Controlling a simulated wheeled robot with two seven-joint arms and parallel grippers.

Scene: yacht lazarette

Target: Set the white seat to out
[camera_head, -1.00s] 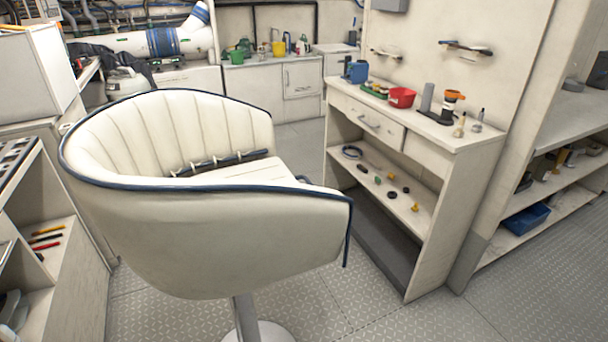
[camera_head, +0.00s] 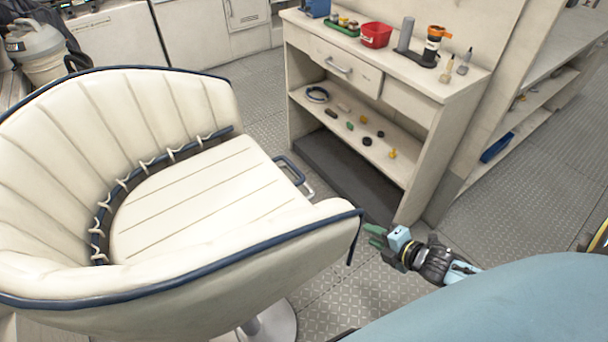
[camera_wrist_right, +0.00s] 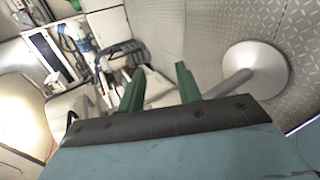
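The white seat (camera_head: 200,195) is a cream tub chair with dark blue piping, filling the left half of the head view. It stands on a post with a round metal base, which also shows in the right wrist view (camera_wrist_right: 255,68). A dark blue handle (camera_head: 293,173) sticks out beside the cushion. My right gripper (camera_head: 372,236) is just right of the seat's front corner, apparently empty. In the right wrist view its two green fingers (camera_wrist_right: 160,88) stand apart with nothing between them. My left gripper is not in view.
A cream workbench (camera_head: 400,95) with a drawer and low shelf stands beyond the seat. It carries a red bin (camera_head: 376,35) and small tools. Another shelf unit with a blue bin (camera_head: 497,147) is at right. Grey tread-plate floor lies clear between seat and bench.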

